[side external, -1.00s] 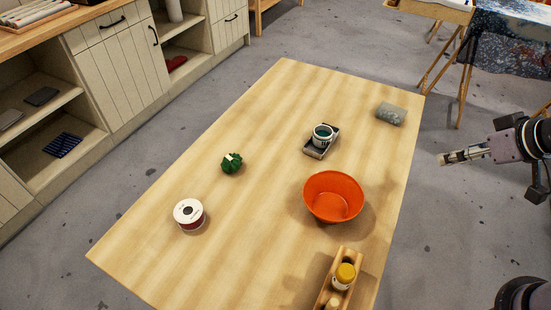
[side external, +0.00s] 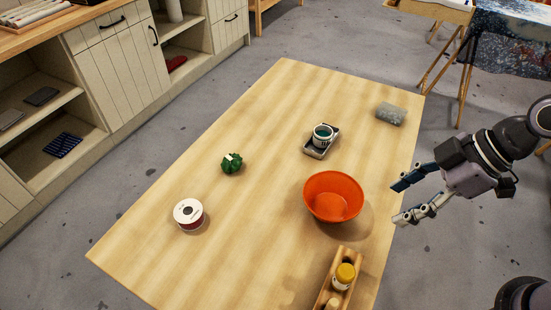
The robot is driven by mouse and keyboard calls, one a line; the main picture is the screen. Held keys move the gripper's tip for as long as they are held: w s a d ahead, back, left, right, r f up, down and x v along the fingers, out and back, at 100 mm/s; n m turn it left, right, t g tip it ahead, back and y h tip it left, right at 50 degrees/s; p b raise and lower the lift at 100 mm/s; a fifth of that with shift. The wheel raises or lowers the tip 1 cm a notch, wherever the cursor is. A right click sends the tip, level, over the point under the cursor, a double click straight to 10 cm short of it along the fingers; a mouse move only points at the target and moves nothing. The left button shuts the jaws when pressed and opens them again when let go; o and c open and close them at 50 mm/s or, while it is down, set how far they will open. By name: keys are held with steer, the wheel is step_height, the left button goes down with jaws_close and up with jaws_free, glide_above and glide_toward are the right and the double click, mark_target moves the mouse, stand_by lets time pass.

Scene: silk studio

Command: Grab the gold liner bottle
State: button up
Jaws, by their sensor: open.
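A small bottle with a gold-yellow cap (side external: 345,273) stands upright in a wooden rack (side external: 326,291) at the near right edge of the table. It looks like the gold liner bottle; its label is too small to read. A paler top shows beside it in the same rack. My gripper (side external: 397,202) is open and empty, to the right of the orange bowl. It is above and beyond the rack, apart from the bottle.
An orange bowl (side external: 334,197) sits on the wooden table (side external: 250,245) close to my gripper. Behind it are a jar on a tray (side external: 309,151) and a grey roll (side external: 390,114). A green item (side external: 232,163) and a white-and-red spool (side external: 188,213) lie left. The table's middle is clear.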

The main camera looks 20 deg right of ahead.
mark_target(351, 269)
steer(key=s+a+f+n+g, duration=0.1)
steer(key=a+n, duration=0.1)
steer(key=a, duration=0.1)
steer(key=s+a+n+g+y, duration=0.1)
steer(key=s+a+n, duration=0.1)
steer(key=a, duration=0.1)
steer(key=s+a+f+n+g, duration=0.1)
steer(key=s+a+n, duration=0.1)
steer(key=a, duration=0.1)
steer(key=shift+s+a+f+y, duration=0.1)
steer(key=shift+f+y, duration=0.2)
steer(key=shift+f, duration=0.05)
steer(key=shift+s+x, duration=0.2)
steer(key=shift+x, duration=3.15)
steer(key=shift+f, duration=0.1)
jaws_close()
